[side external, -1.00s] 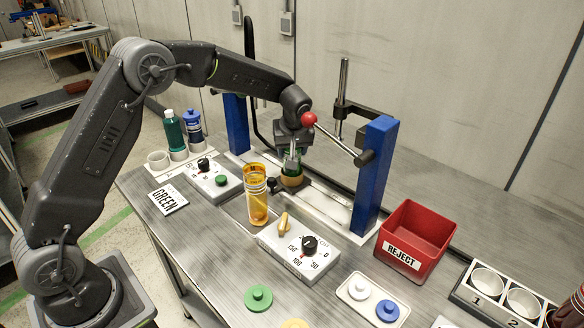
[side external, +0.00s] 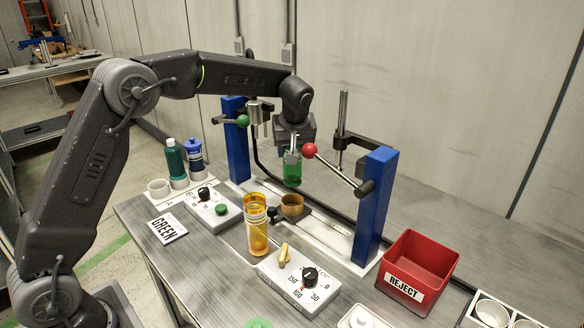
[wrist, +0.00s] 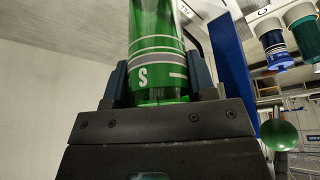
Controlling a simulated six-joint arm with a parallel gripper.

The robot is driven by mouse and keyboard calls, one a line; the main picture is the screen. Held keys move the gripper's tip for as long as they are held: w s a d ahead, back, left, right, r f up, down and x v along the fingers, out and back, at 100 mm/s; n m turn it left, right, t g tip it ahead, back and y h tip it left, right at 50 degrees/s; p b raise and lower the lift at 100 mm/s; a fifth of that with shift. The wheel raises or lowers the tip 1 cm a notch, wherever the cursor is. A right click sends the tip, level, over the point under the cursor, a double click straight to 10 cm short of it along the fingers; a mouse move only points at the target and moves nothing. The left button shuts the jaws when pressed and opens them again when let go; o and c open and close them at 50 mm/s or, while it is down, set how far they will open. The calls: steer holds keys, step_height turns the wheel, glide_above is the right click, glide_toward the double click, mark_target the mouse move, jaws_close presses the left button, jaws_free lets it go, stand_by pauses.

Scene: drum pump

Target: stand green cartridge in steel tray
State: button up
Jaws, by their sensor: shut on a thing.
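My gripper (side external: 292,152) is shut on the green cartridge (side external: 292,175) and holds it upright in the air above the brown cup (side external: 292,207), between the blue posts. The cartridge bottom is clear of the cup. In the wrist view the green cartridge (wrist: 156,45), with white bands and an "S", sits between the two fingers of my gripper (wrist: 158,82). A grey recessed area, which looks like the steel tray (side external: 236,238), lies in the table top around the amber cartridge (side external: 257,230); its far side is partly hidden.
A red-knobbed lever (side external: 310,150) is just right of my gripper, and a green-knobbed one (side external: 242,121) is to its left. Two dial boxes (side external: 300,280) flank the amber cartridge. A red reject bin (side external: 417,270) stands at right, and bottles (side external: 175,160) stand at left.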

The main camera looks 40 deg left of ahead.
step_height(320, 180, up, 20)
steer(key=s+a+m+g+h, duration=0.1)
steer(key=s+a+m+h, duration=0.4)
steer(key=s+m, duration=0.8)
steer(key=s+a+m+g+h, duration=0.25)
steer(key=s+a+m, duration=0.6)
steer(key=m, duration=0.65)
steer(key=a+f+x, duration=0.1)
steer(key=a+x, duration=0.1)
steer(key=x, duration=0.8)
steer(key=a+x, duration=0.2)
steer(key=x, duration=0.8)
steer(key=w+d+f, duration=0.6)
steer(key=d+f, duration=0.2)
steer(key=f, duration=0.2)
steer(key=shift+w+d+f+m+t+h, duration=0.35)
steer(key=shift+w+f+m, duration=0.05)
steer(key=shift+f, duration=0.15)
steer(key=o, duration=1.1)
